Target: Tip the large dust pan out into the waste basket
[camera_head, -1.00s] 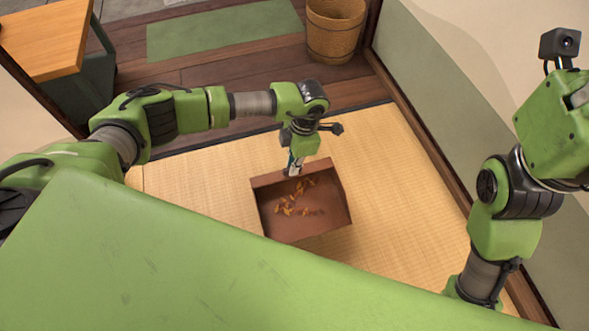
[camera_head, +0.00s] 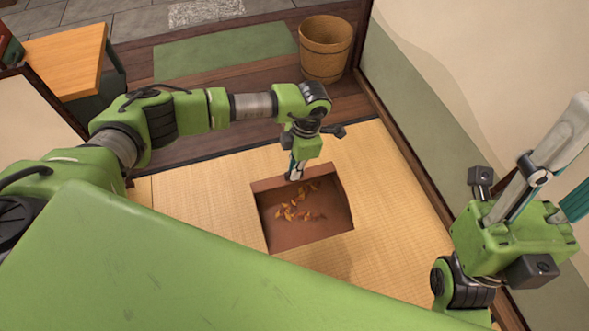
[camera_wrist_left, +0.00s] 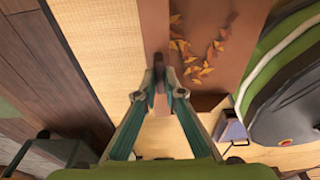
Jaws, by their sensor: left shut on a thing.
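The large dust pan (camera_head: 308,236) is a brown, open-topped tray in the middle of the head view. Orange-yellow leaf-like scraps (camera_head: 292,212) lie on its floor. My left gripper (camera_head: 294,173) is shut on the pan's far wall. In the left wrist view the fingers (camera_wrist_left: 159,82) pinch the brown wall (camera_wrist_left: 155,30), with scraps (camera_wrist_left: 195,60) beside it. The waste basket (camera_head: 325,50) is a round wooden tub standing upright on the dark planks at the top, beyond the pan and apart from it. My right gripper (camera_head: 560,165) is at the right edge, fingers apart, tips partly cut off.
Tatami matting (camera_head: 215,195) surrounds the pan. Past its dark border lie wooden planks with a green mat (camera_head: 225,50). A wall (camera_head: 420,120) runs along the right, close to the basket. A wooden-topped table (camera_head: 65,60) stands at the upper left.

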